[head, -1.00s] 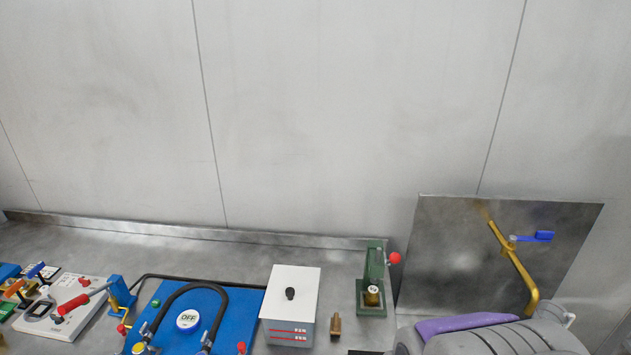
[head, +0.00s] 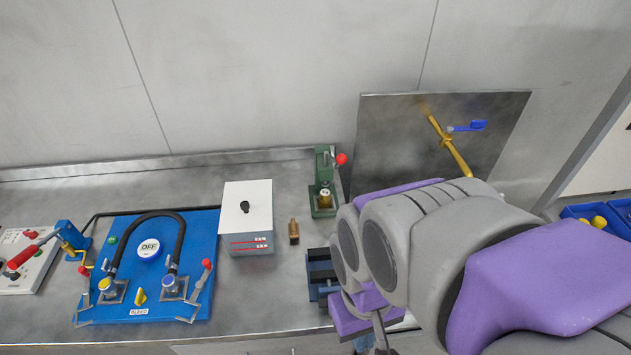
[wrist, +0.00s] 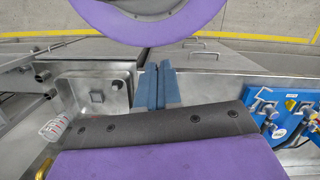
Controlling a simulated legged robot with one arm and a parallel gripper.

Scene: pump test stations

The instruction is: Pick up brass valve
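A small upright brass piece (head: 294,231), which I take to be the brass valve, stands on the steel bench between the white box and the blue vise. My gripper is not clear in the head view, where my grey and purple arm fills the right side, right of the brass piece and apart from it. In the wrist view my own purple and dark bolted parts (wrist: 155,125) cross the bottom, and a purple round part shows at the top. I cannot tell whether my gripper is open. The brass piece cannot be made out in the wrist view.
A white box (head: 248,203) stands just left of the brass piece. A green press (head: 323,182) is behind it, and a blue vise (head: 320,272) is in front right. A blue hose board (head: 150,285) lies left. A steel panel (head: 385,140) carries a brass pipe (head: 455,155).

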